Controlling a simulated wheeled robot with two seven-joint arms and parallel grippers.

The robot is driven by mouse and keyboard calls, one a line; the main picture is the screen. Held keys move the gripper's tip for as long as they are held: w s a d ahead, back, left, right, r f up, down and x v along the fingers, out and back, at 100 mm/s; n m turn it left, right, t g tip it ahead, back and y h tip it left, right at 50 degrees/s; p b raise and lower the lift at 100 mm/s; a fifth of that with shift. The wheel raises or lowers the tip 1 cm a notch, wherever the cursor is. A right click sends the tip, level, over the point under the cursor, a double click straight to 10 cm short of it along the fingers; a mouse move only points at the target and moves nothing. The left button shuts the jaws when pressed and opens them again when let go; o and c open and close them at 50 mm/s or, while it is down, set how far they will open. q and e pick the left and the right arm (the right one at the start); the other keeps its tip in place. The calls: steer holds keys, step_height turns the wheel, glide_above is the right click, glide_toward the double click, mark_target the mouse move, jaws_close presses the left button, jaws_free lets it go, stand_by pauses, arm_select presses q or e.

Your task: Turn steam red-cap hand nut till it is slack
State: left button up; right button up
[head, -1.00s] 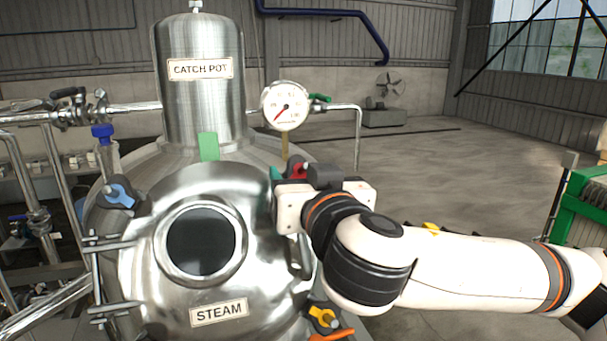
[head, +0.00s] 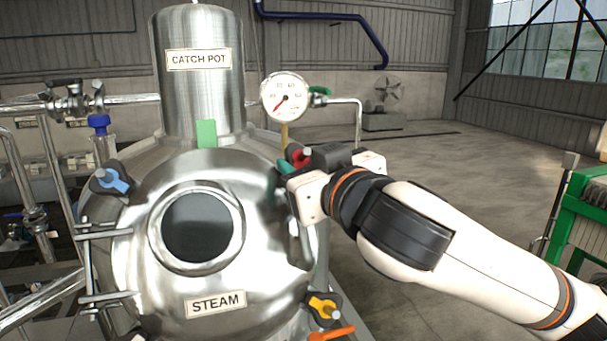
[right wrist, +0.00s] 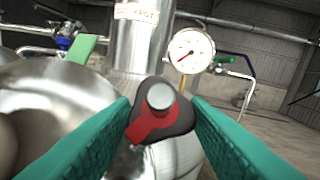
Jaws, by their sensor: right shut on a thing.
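The steam tank's round lid (head: 260,265) carries the STEAM label (head: 216,304). The red-cap hand nut (head: 300,156) is at the lid's upper right, partly hidden by my right gripper. In the right wrist view the nut (right wrist: 153,125) shows its red wing, a grey stud end and a dark clamp piece around it. My right gripper (head: 281,172) has teal fingers, one on each side of the nut, and is shut on it. The fingers (right wrist: 160,130) also show in the right wrist view. My left gripper is not in view.
A blue-cap nut (head: 115,180) is at the lid's upper left and a yellow-cap nut (head: 323,308) at its lower right. The catch pot (head: 199,100) and a pressure gauge (head: 285,97) stand behind. A green frame (head: 570,215) is far right. Open floor lies between.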

steer(key=n, duration=0.1)
steer(key=n+g+y+p, duration=0.1)
steer(key=n, duration=0.1)
steer(key=n+g+y+p, duration=0.1)
steer(key=n, duration=0.1)
steer(key=shift+w+d+r, duration=0.15)
steer(key=shift+d+r, duration=0.1)
steer(key=n+g+y, duration=0.1)
steer(key=n, duration=0.2)
steer(key=shift+d+n+g+p, duration=0.1)
steer(key=shift+n+g+p, duration=0.2)
steer(key=shift+g+p, duration=0.1)
steer(key=n+g, duration=0.2)
steer(key=n, duration=0.1)
steer(key=n+g, duration=0.1)
steer(key=n, duration=0.3)
steer(key=shift+w+r+g, duration=0.2)
steer(key=shift+g, duration=0.2)
steer(key=n+g, duration=0.1)
steer(key=n, duration=0.1)
steer(key=n+g+h, duration=0.1)
steer(key=n, duration=0.1)
steer(key=n+g, duration=0.1)
steer(key=n, duration=0.1)
steer(key=shift+w+r+h, duration=0.1)
steer(key=shift+r+h, duration=0.15)
steer(key=shift+h, duration=0.15)
steer(key=o, duration=1)
